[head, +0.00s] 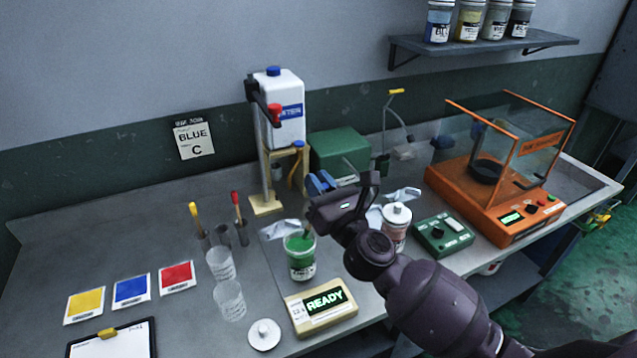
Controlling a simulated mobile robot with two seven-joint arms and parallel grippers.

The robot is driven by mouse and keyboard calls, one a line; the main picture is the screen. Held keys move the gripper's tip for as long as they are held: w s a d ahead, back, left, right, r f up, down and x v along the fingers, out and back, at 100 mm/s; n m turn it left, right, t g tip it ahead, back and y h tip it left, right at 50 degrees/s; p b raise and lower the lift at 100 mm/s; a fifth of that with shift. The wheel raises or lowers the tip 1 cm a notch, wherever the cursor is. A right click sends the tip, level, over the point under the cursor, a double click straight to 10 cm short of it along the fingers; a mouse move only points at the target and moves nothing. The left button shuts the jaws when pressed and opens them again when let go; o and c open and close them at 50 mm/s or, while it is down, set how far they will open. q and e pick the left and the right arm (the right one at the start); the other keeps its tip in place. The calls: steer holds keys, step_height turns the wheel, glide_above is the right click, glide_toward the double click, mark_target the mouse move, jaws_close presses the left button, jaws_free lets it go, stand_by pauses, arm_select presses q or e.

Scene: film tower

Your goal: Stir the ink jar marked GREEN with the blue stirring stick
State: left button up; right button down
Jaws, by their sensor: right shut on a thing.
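The open ink jar (301,262) with green ink stands on the bench at the centre, its label too small to read. My right gripper (320,188) is above the jar and slightly right of it, shut on the blue stirring stick (314,184). Only blue parts of the stick's top show at the jaws; the gripper hides much of the rest. A thin shaft (308,230) reaches down into the jar's mouth. How deep it sits in the ink I cannot tell. My left gripper is out of view.
A scale reading READY (321,304) and a white lid (264,335) are in front of the jar. Clear cups (229,299) and yellow- and red-handled sticks (238,212) stand left. A lidded jar (396,222) and green box (443,237) are right.

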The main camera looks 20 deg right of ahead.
steer(key=shift+r, duration=2.5)
